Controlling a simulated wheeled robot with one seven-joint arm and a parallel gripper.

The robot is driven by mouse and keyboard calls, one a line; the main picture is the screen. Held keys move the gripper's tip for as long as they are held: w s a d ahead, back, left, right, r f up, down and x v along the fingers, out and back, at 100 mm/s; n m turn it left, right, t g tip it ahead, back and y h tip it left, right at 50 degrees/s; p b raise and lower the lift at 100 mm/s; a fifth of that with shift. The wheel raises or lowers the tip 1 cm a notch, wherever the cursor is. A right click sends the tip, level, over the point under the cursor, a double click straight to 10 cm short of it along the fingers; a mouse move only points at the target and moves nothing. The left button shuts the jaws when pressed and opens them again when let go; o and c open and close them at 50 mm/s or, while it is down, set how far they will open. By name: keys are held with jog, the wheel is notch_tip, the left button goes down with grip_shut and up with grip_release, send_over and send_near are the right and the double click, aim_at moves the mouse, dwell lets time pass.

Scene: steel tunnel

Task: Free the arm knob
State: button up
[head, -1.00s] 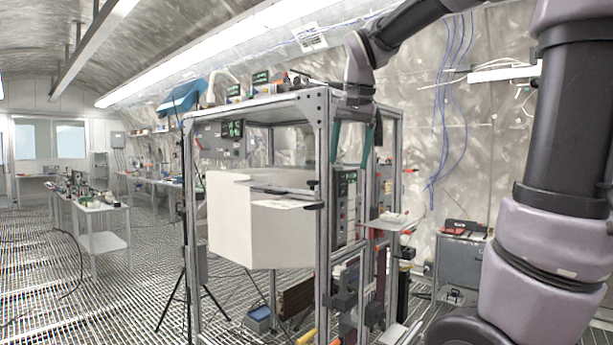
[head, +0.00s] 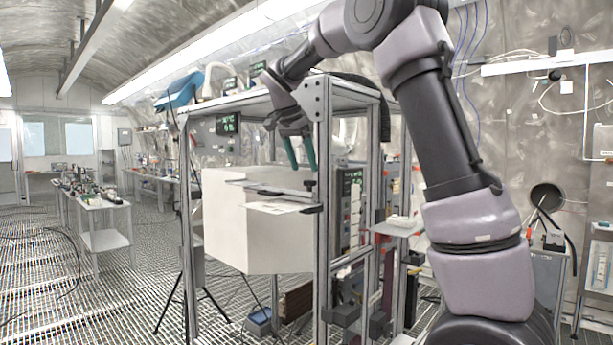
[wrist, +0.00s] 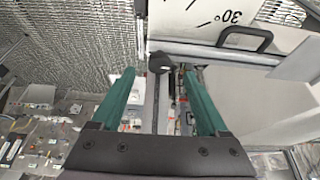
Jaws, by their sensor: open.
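A small black knob (head: 310,184) sits at the right end of a thin flat arm (head: 270,188) beside the white box (head: 232,225). In the wrist view the knob (wrist: 160,62) lies between and beyond the fingertips of my gripper (wrist: 160,76). My gripper (head: 301,163) is open and empty, with two green fingers pointing down above the knob. A gap shows between fingers and knob in the head view. A white plate (wrist: 205,18) with a "30°" mark and a black handle (wrist: 248,38) are close by. What fastens the knob is hidden.
The aluminium frame (head: 322,240) stands around the box, with an upright close to my gripper and a top shelf (head: 250,100) above. A small side shelf (head: 398,228) is to the right. Cluttered benches (head: 95,200) stand at the left.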

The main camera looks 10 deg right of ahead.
aim_at(307, 181)
jog(key=shift+x, duration=2.1)
jog(key=shift+s, duration=0.1)
grip_shut()
